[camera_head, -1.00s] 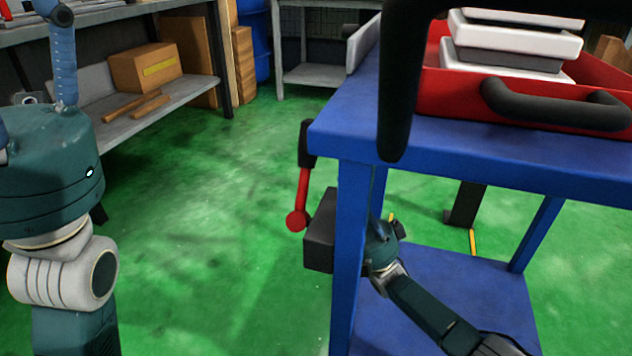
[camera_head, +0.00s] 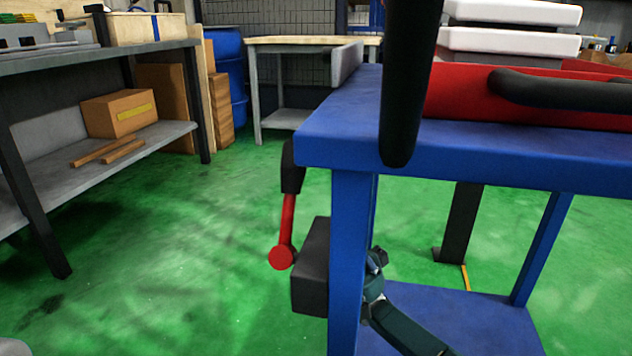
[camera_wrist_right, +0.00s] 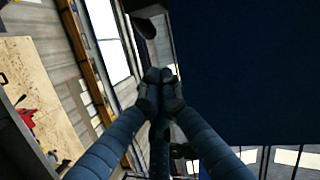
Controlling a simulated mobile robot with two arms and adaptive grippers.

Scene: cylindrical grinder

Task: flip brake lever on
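The brake lever (camera_head: 287,220) is a red bar with a black grip at its top and a round red end at its bottom. It stands nearly upright beside a black box (camera_head: 311,265) on the left front leg of a blue cart (camera_head: 440,150). My right arm comes in low behind that leg, and my right gripper (camera_head: 375,262) is close to the leg, partly hidden by it, to the right of the box and apart from the lever. In the right wrist view the fingertips of my right gripper (camera_wrist_right: 161,88) are together, with nothing visible between them. My left gripper is out of view.
The cart carries a red tray (camera_head: 455,95) with a black handle (camera_head: 560,88) and white blocks. A dark upright bar (camera_head: 402,90) hangs in front of its top. Shelving (camera_head: 95,175) stands at the left. The green floor (camera_head: 190,250) between is clear.

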